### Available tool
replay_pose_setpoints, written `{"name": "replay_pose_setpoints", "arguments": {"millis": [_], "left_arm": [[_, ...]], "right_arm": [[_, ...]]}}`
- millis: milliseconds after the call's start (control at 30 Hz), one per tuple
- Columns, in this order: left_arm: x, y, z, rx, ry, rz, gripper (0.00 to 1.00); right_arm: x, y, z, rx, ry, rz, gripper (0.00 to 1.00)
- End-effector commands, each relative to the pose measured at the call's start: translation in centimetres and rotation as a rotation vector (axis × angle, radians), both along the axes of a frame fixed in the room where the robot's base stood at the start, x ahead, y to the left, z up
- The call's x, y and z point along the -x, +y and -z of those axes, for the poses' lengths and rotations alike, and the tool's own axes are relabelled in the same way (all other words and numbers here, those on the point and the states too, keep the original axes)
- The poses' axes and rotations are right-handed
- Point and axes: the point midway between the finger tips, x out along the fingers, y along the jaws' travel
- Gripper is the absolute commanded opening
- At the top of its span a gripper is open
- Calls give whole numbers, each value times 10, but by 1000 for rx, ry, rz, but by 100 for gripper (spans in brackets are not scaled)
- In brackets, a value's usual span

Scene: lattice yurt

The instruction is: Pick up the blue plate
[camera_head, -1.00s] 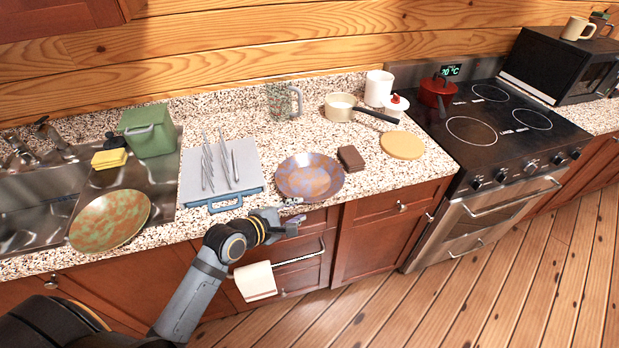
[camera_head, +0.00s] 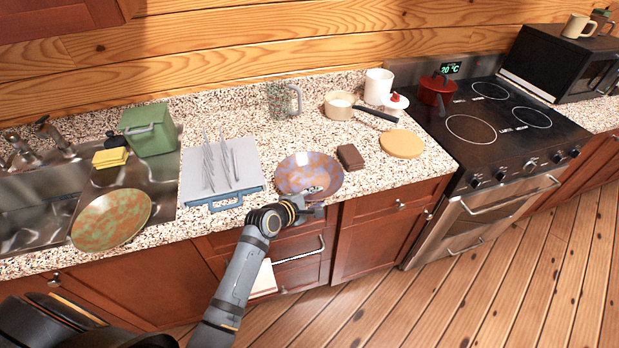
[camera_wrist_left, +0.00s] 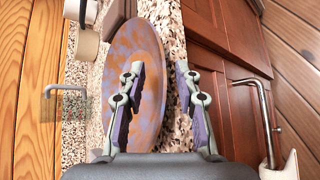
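The blue plate (camera_head: 300,172), mottled blue-purple and orange-brown, lies on the granite counter near its front edge. It also shows in the left wrist view (camera_wrist_left: 150,65). My left gripper (camera_head: 318,200) is at the plate's front rim. In the left wrist view the gripper (camera_wrist_left: 160,80) is open, with one finger over the plate and the other beyond its rim, on the cabinet side. Whether a finger touches the plate I cannot tell. My right gripper is not in view.
A dish rack (camera_head: 222,175) stands left of the plate; a brown block (camera_head: 350,157) and a round wooden board (camera_head: 402,144) lie to its right. A green-orange plate (camera_head: 112,220) leans by the sink. A drawer handle (camera_head: 300,252) sticks out below the counter edge.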

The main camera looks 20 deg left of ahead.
Motion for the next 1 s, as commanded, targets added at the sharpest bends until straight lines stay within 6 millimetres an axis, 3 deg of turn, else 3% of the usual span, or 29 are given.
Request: {"name": "replay_pose_setpoints", "arguments": {"millis": [33, 300, 800, 1000], "left_arm": [[0, 0, 0, 0, 0, 0, 33], [0, 0, 0, 0, 0, 0, 0], [0, 0, -1, -1, -1, 0, 0], [-1, 0, -20, -1, -6, 1, 0]], "right_arm": [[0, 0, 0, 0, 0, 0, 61], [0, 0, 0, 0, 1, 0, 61], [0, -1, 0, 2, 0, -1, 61], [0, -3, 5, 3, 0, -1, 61]]}}
